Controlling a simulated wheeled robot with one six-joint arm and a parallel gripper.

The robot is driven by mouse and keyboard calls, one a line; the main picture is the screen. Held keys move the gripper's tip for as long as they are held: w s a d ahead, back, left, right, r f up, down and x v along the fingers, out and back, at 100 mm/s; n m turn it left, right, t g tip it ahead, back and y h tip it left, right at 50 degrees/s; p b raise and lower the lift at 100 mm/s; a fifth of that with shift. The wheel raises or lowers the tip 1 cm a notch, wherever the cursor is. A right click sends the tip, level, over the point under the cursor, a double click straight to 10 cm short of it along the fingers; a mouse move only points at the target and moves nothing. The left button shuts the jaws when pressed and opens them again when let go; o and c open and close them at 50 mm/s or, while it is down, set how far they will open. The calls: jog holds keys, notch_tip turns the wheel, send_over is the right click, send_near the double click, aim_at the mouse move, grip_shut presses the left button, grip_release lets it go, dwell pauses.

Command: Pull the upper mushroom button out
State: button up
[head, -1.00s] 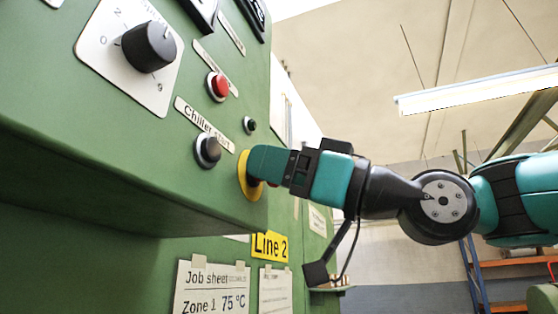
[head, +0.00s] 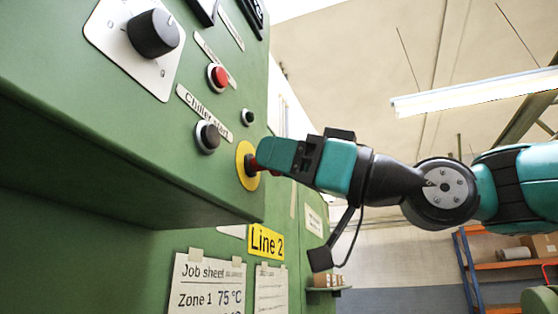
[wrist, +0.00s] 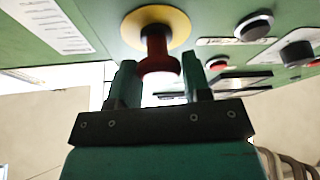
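A red mushroom button on a round yellow plate (head: 243,172) sits on the green machine panel, right of the black Chiller start button. In the wrist view the red button (wrist: 157,55) stands out from the yellow plate (wrist: 172,22), with a stem and a wider cap. My gripper (head: 260,158) is in front of it, hiding most of the cap in the head view. In the wrist view the two fingers of my gripper (wrist: 160,75) are apart, one on each side of the cap, with a narrow gap visible on both sides. I see no second mushroom button clearly.
A black Chiller start button (head: 208,137), a flat red button (head: 217,77), a small dark button (head: 248,117) and a rotary knob (head: 153,33) are close by on the panel. A yellow Line 2 sign (head: 266,242) is below. Free air lies right of the panel.

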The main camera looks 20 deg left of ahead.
jog(key=o, duration=0.4)
jog(key=shift+d, duration=0.15)
jog(key=b+v, duration=1.2)
jog(key=v, duration=0.5)
jog(key=shift+d+f, duration=0.1)
jog(key=shift+d, duration=0.05)
